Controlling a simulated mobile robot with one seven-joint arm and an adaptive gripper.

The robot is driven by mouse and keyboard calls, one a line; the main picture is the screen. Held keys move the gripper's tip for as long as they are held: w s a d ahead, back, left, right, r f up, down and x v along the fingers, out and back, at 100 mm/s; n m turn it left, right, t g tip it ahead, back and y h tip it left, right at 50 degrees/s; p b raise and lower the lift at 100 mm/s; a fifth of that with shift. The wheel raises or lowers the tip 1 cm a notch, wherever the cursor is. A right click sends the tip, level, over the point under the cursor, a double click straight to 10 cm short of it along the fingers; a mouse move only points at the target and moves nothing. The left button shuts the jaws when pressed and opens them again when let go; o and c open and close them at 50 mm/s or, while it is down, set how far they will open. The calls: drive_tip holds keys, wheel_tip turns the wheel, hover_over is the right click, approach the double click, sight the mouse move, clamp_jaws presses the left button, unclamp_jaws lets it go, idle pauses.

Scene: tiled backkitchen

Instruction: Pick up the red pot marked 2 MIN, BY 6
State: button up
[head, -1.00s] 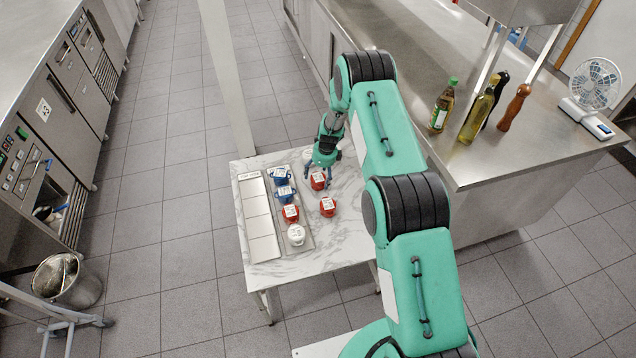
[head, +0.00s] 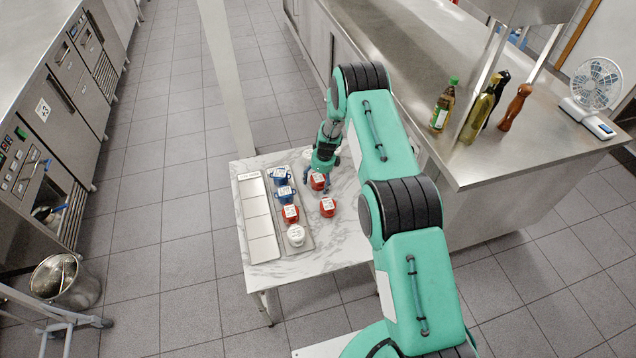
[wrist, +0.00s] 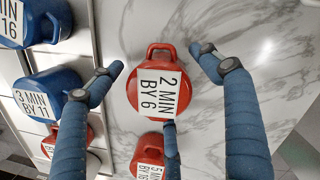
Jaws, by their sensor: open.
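The red pot marked 2 MIN, BY 6 (wrist: 148,92) stands on the marble table, its white label up and a loop handle at its top edge in the wrist view. In the head view it appears to be the red pot (head: 317,181) beside my gripper (head: 319,172). In the wrist view my gripper (wrist: 158,60) is open, its blue fingers spread left and right of the pot with gaps on both sides. A third finger overlaps the pot's lower edge; contact there cannot be told.
Another red pot, marked 5 MIN (wrist: 148,152), stands close below. Blue pots (wrist: 48,90) and a red pot (head: 290,213) stand in a tray to the left, with a white pot (head: 296,235) at its near end. Bare marble (wrist: 265,60) lies to the right.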

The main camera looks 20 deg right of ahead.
sight(318, 177)
drive_tip(key=c, duration=1.5)
drive_tip(key=shift+o, duration=0.2)
drive_tip(key=shift+r, duration=0.15)
drive_tip(key=shift+r+p, duration=0.75)
drive_tip(key=shift+r, duration=4.15)
